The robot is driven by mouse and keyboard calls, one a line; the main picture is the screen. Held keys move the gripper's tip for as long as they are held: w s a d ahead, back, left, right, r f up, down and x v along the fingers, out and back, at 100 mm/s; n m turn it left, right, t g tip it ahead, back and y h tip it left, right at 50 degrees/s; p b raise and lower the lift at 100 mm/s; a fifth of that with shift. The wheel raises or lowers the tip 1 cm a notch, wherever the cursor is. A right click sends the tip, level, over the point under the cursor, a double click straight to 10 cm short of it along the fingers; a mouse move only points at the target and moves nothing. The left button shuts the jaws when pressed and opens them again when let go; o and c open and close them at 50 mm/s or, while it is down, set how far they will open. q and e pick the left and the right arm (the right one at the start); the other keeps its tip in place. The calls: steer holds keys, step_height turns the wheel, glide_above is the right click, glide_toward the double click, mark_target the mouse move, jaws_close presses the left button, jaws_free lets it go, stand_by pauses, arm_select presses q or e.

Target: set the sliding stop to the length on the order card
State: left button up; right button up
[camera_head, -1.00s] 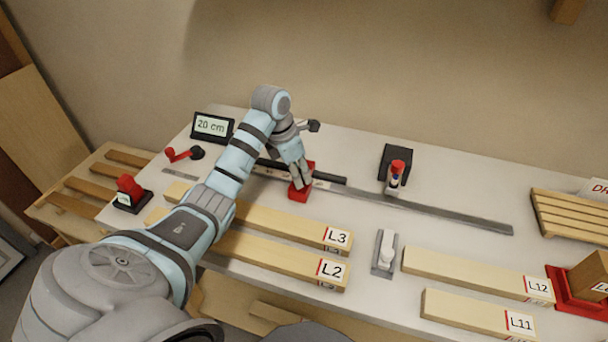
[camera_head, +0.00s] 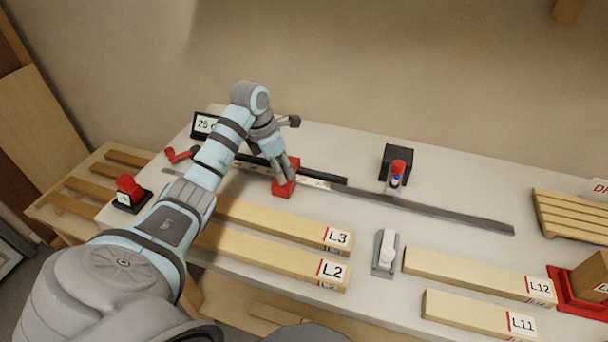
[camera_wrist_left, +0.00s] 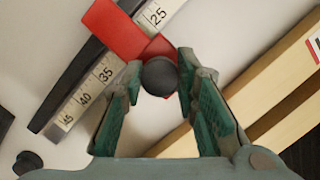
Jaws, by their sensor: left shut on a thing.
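The red sliding stop (camera_head: 283,188) sits on the dark rail with a white scale strip (camera_head: 315,183). In the left wrist view the red stop (camera_wrist_left: 115,30) lies across the scale between the marks 25 and 35. My left gripper (camera_head: 287,176) is shut on the stop's dark round knob (camera_wrist_left: 160,77), with a finger on each side of it. A small dark display (camera_head: 205,124) behind my arm shows "25", its right part hidden by the arm. I cannot tell which sign is the order card. My right gripper is not in view.
Planks marked L3 (camera_head: 290,224) and L2 (camera_head: 290,262) lie in front of the rail. A red crank (camera_head: 180,155) and a small red stand (camera_head: 129,191) are at the left. A black block (camera_head: 397,160) stands behind the rail. Planks L12 (camera_head: 470,273) and L11 (camera_head: 470,311) lie right.

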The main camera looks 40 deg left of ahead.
arm_select(q)
steer(key=o, duration=0.9)
step_height(320, 180, up, 9)
steer(key=p, duration=0.8)
steer(key=shift+r, duration=0.15)
steer(key=shift+f, duration=0.2)
